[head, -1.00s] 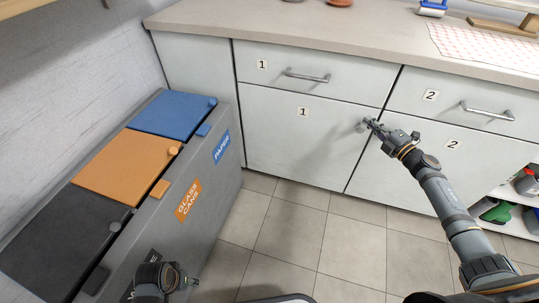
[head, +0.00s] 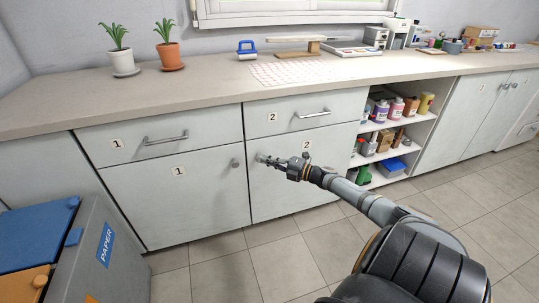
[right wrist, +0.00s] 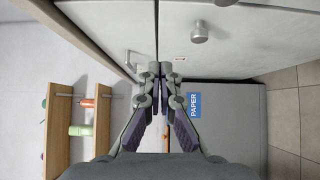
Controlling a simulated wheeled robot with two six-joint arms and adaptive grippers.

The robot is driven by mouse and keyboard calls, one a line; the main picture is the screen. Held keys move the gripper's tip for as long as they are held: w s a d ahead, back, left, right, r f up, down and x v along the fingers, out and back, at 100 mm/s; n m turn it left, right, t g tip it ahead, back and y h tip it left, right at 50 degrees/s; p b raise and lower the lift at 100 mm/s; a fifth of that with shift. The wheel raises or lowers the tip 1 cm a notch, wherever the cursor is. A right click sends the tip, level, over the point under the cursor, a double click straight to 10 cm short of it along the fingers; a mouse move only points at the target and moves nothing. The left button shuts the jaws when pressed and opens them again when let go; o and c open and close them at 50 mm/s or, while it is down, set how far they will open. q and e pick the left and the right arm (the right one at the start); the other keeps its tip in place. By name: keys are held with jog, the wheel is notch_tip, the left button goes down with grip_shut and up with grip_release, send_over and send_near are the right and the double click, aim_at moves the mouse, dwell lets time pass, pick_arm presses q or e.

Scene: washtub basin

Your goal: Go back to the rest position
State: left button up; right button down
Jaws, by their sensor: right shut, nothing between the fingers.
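My right gripper (head: 264,158) is in front of the lower cabinet doors in the head view, a little right of the round knob (head: 235,163) on door 1 (head: 165,195). Its fingers are shut and empty. In the right wrist view the gripper (right wrist: 160,70) has its fingertips together, and the knob (right wrist: 199,33) is apart from them at the upper right. Door 1 is closed. My left gripper is outside both current views.
A grey bin with a blue lid (head: 38,235) and a PAPER label stands at lower left. The counter (head: 200,90) holds two potted plants and a blue-handled item (head: 247,49). Open shelves (head: 385,150) with bottles are right of door 2 (head: 290,175). The tiled floor is clear.

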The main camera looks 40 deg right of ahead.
jog(key=shift+s+d+f, duration=0.1)
jog(key=shift+d+f, duration=0.05)
jog(key=shift+d, duration=0.05)
